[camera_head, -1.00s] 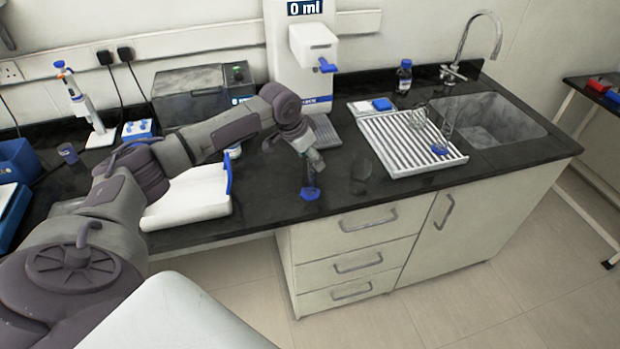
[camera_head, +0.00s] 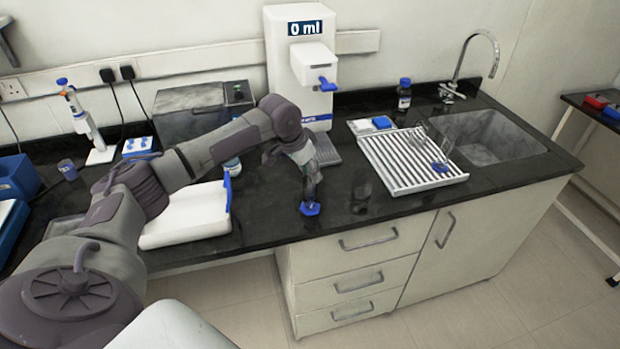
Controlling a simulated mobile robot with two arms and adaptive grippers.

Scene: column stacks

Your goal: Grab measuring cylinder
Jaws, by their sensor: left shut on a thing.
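A clear measuring cylinder with a blue base (camera_head: 310,209) stands upright at the front of the black counter. My left gripper (camera_head: 312,186) reaches down from above and is shut on the cylinder's upper part, which its fingers largely hide. The base appears to be on the counter, though a small gap is hard to rule out. A second clear cylinder with a blue base (camera_head: 440,166) stands on the white drying rack at the right. My right gripper is out of view.
A glass beaker (camera_head: 361,196) stands just right of the held cylinder. The drying rack (camera_head: 390,166) and sink (camera_head: 490,140) lie farther right. A white dispenser (camera_head: 305,75) stands behind. A white tray-like device (camera_head: 190,218) is at the left.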

